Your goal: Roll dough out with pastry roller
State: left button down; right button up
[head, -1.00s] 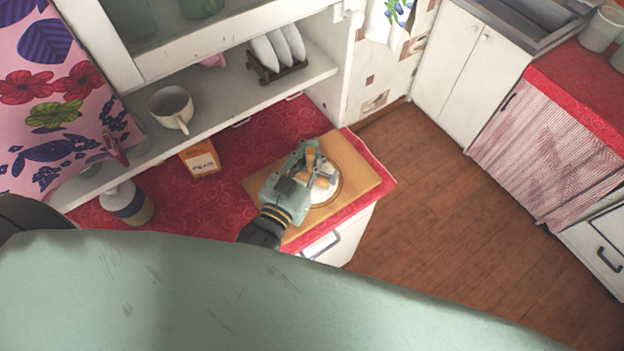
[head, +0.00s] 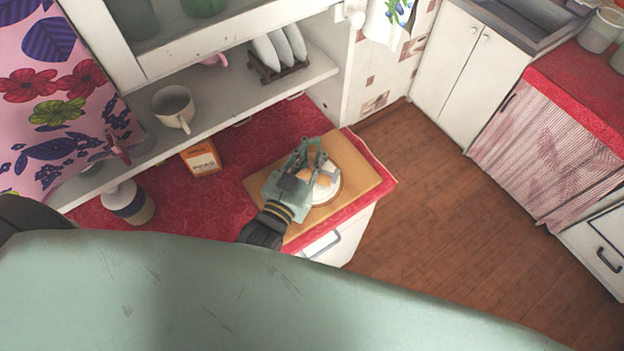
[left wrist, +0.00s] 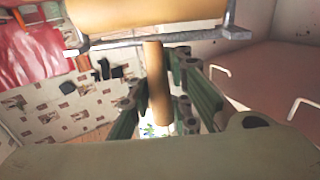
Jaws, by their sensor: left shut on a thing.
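The pastry roller (head: 319,179) has a wooden barrel and handle joined by a metal frame. My left gripper (head: 311,158) is shut on its wooden handle, which shows between the fingers in the left wrist view (left wrist: 157,85). The wider barrel shows at the top of that view (left wrist: 150,14). The white, flat, round dough (head: 327,192) lies on a wooden board (head: 367,178), partly hidden by the gripper and roller. The roller is over the dough; I cannot tell whether they touch. My right gripper is not in view.
The board lies near the right end of the red-covered counter (head: 225,205). An orange box (head: 201,158) and a jar (head: 130,203) stand to its left. A shelf with a cup (head: 173,106) and a plate rack (head: 277,70) runs behind. Open floor (head: 440,210) lies right.

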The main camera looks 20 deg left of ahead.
aim_at(311, 162)
pick_arm(q)
jog(key=shift+s+f, duration=0.15)
jog(key=shift+s, duration=1.95)
jog(key=shift+w+d, duration=0.15)
jog(key=shift+w, duration=4.15)
jog(key=shift+s, duration=0.15)
notch_tip(311, 162, up, 6)
